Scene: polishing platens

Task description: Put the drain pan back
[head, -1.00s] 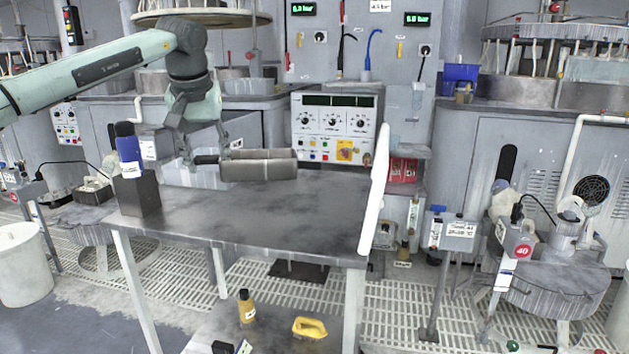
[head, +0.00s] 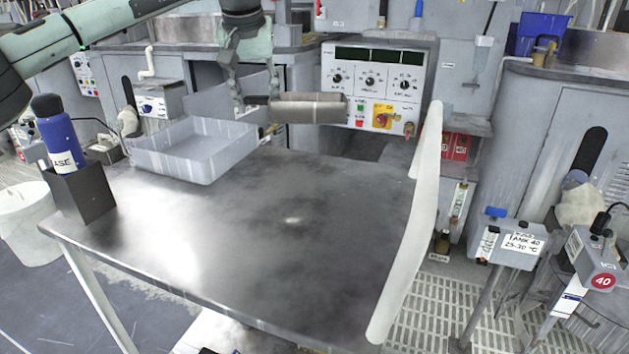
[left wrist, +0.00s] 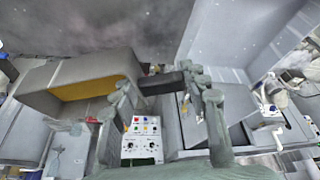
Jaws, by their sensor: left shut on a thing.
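A brownish-grey rectangular pan with a dark handle, which looks like the drain pan (head: 308,108), is in the air above the back of the metal table (head: 300,230). My left gripper (head: 256,103) is shut on its handle. In the left wrist view the fingers (left wrist: 165,85) close around the black handle, and the pan (left wrist: 75,80) extends to the left with a yellowish inner face. A shallow, open grey tray (head: 190,158) stands on the table's back left, below and left of the held pan. My right gripper is not in view.
A dark holder with a blue bottle (head: 62,145) stands at the table's left edge. A white upright guard (head: 408,235) lines the right edge. A control panel (head: 375,85) is behind the held pan. The table's middle and front are clear.

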